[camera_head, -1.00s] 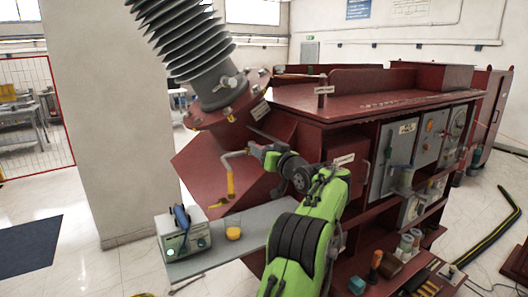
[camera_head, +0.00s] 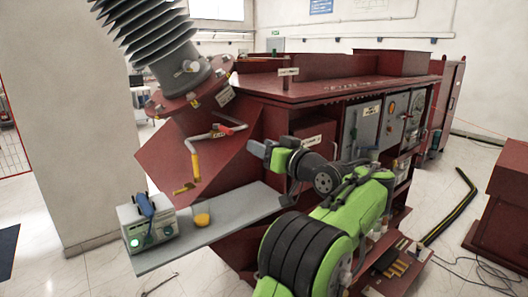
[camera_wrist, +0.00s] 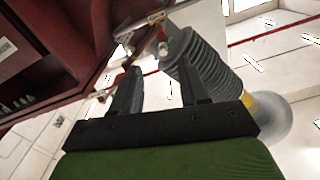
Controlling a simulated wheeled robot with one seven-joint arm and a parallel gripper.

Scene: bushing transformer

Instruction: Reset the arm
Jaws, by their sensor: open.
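My green and black arm reaches in from the bottom right of the head view. My gripper (camera_head: 254,149) is in front of the red transformer (camera_head: 330,95), above the grey shelf. In the wrist view its two dark fingers (camera_wrist: 160,95) stand apart with nothing between them. The grey ribbed bushing (camera_head: 150,35) leans on its red flange at upper left, and it also shows beyond the fingers in the wrist view (camera_wrist: 205,68). A bent handle with a yellow grip (camera_head: 195,165) is on the slanted red face, left of my gripper and apart from it.
A grey shelf (camera_head: 235,212) juts out below my gripper. It carries a device with a blue handle (camera_head: 148,222) and a yellow round object (camera_head: 202,219). A control panel (camera_head: 362,130) is behind my arm.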

